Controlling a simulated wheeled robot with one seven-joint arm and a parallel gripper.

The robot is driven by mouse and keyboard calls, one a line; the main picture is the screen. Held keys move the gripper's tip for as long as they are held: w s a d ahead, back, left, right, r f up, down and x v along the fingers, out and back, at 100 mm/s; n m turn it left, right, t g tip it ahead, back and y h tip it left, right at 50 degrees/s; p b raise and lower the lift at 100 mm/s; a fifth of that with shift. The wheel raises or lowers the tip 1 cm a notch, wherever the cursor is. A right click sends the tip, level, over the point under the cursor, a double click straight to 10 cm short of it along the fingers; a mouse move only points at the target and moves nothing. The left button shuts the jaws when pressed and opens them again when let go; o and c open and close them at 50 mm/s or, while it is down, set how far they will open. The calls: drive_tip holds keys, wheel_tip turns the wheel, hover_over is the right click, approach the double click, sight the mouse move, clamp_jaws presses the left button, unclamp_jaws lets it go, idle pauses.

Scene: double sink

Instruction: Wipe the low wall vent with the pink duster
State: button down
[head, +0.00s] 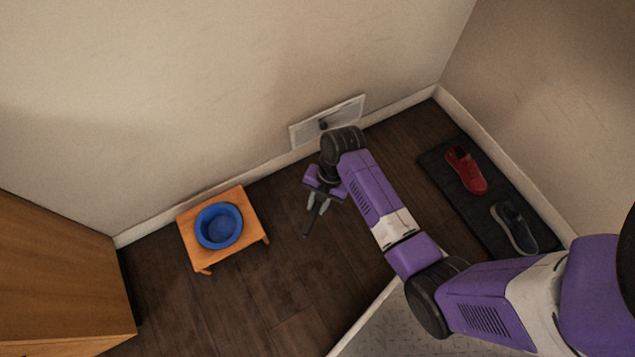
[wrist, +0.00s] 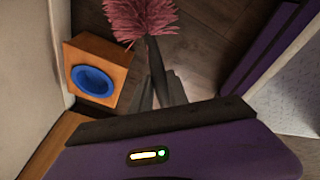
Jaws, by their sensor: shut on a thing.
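The pink duster's fluffy head (wrist: 140,16) shows at the top of the wrist view, with its dark handle running down between my fingers. My gripper (wrist: 160,85) is shut on that handle. In the head view my gripper (head: 318,204) is low over the dark floor, below and left of the vent, with part of the dark handle (head: 308,224) sticking out. The pink head cannot be seen in the head view. The low wall vent (head: 345,112) is a pale framed panel just above the baseboard. My wrist covers part of its lower edge, and a small dark shape lies against it.
A small orange wooden stand (head: 188,235) with a blue bowl (head: 218,226) is left of my gripper. A wooden cabinet (head: 60,285) is at lower left.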

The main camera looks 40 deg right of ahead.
wheel_tip(320, 180, down, 7)
drive_tip(key=s+a+n+g+b, duration=0.1)
drive_tip(key=n+b, duration=0.2)
drive_tip(key=b, duration=0.1)
drive_tip(key=shift+y, duration=0.3)
drive_tip(key=shift+w+d+b, duration=0.25)
drive_tip(key=shift+w+b, duration=0.7)
drive_tip(key=shift+w+d+b, duration=0.2)
drive_tip(key=shift+w+b, duration=0.7)
drive_tip(key=shift+w+d+b, duration=0.25)
drive_tip(key=shift+w+b, duration=0.7)
drive_tip(key=shift+w+d+b, duration=0.2)
drive_tip(key=shift+w+b, duration=0.2)
drive_tip(key=shift+w, duration=0.25)
drive_tip(key=s+d+p, duration=0.2)
drive_tip(key=d, duration=0.6)
drive_tip(key=s+d+p, duration=0.2)
drive_tip(key=d, duration=0.6)
drive_tip(key=shift+s, duration=0.3)
